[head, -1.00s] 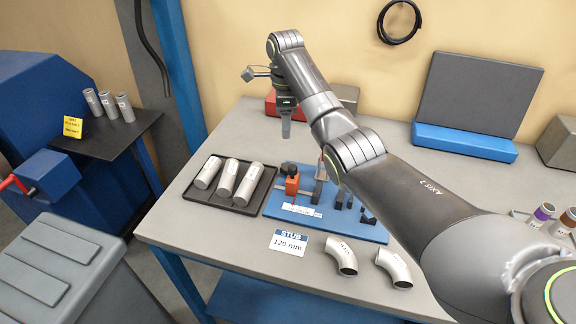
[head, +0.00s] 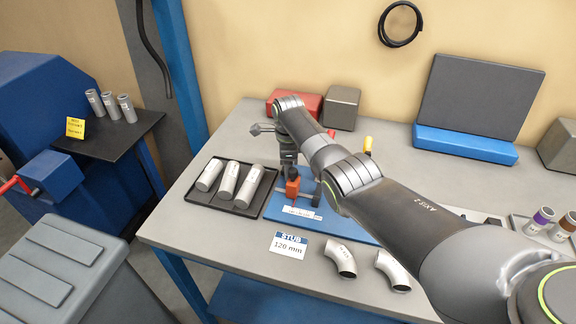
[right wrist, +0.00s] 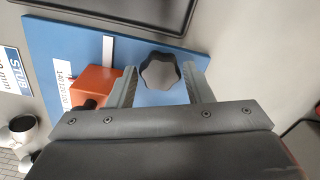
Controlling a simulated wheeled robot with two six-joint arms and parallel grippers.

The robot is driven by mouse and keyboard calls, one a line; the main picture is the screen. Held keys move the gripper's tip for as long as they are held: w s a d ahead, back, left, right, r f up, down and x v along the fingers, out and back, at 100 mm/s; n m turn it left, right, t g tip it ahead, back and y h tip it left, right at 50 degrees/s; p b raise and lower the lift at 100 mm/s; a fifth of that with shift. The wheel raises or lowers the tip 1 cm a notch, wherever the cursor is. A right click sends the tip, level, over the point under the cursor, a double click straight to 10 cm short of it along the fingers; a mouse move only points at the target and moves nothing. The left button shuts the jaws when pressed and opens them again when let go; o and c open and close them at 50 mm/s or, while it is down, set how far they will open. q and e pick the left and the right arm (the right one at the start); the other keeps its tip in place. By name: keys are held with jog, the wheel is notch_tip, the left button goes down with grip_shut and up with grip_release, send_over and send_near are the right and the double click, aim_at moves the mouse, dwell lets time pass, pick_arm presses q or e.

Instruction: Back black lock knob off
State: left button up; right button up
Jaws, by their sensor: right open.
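The black lobed lock knob (right wrist: 160,71) shows in the right wrist view over the blue fixture plate (right wrist: 62,35), beside an orange-red block (right wrist: 95,85). My right gripper (right wrist: 160,67) is open, with one finger on each side of the knob and a gap visible at both sides. I cannot tell how far the fingertips are above the plate. In the head view my right gripper (head: 290,165) hangs over the orange-red block (head: 293,187) and largely hides the knob. The blue plate (head: 335,228) is partly behind my right arm. My left gripper is not in view.
A dark tray (head: 243,210) with three grey stubs lies left of the plate. A "STUB 120 mm" card (head: 288,246) and two metal elbows (head: 341,260) lie in front. A red box (head: 296,103) and a grey box (head: 342,108) stand behind.

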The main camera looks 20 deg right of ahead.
jog(key=shift+c, duration=0.5)
jog(key=c, duration=0.6)
